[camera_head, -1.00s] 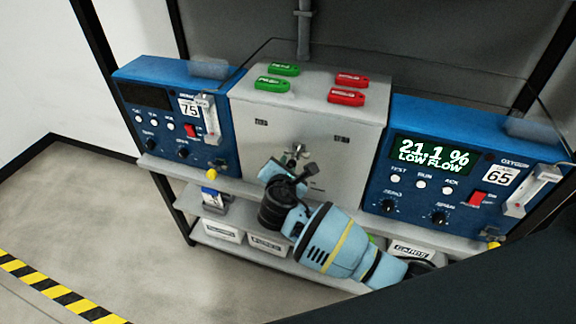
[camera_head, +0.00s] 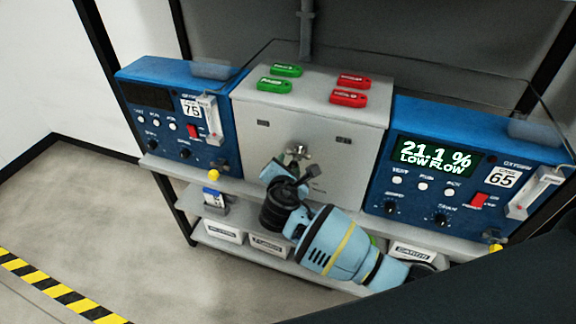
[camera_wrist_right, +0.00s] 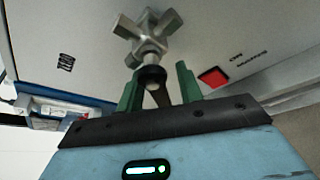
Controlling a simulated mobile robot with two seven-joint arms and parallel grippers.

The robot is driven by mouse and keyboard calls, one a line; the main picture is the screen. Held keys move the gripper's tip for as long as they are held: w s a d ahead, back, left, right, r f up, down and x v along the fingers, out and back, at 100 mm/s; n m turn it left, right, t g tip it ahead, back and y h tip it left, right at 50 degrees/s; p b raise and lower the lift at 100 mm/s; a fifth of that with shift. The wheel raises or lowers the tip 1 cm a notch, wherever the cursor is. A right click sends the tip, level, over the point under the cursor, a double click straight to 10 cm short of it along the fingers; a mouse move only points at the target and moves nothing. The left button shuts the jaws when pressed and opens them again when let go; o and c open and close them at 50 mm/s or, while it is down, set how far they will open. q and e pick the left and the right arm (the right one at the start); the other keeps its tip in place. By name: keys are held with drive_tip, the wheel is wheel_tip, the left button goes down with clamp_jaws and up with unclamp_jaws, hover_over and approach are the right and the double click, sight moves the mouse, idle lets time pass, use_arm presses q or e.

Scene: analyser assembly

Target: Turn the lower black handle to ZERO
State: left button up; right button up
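The lower black handle (camera_wrist_right: 158,92) is on the front of the grey box, just below a silver cross-shaped knob (camera_wrist_right: 147,38). My right gripper (camera_wrist_right: 159,84) is open, with one green finger on each side of the black handle. A gap shows beside the handle, and I cannot tell whether either finger touches it. In the head view the right gripper (camera_head: 286,174) is at the box front under the silver knob (camera_head: 297,152), and it hides most of the black handle there. My left gripper is not in view.
The grey box (camera_head: 255,108) carries two green and two red tags on top. Blue analysers stand at its left (camera_head: 220,160) and right (camera_head: 385,175); the right display reads 21.1 % LOW FLOW. A red square (camera_wrist_right: 213,77) is beside the right finger. Bins fill the lower shelf.

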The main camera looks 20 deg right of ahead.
drive_tip(key=v, duration=0.7)
drive_tip(key=shift+s, duration=0.35)
drive_tip(key=shift+a+r, duration=0.1)
drive_tip(key=shift+a+f+x, duration=0.15)
drive_tip(key=shift+x, duration=1.45)
drive_tip(key=shift+a+f+x, duration=0.15)
drive_tip(key=shift+x, duration=1.4)
drive_tip(key=shift+c, duration=0.2)
clamp_jaws()
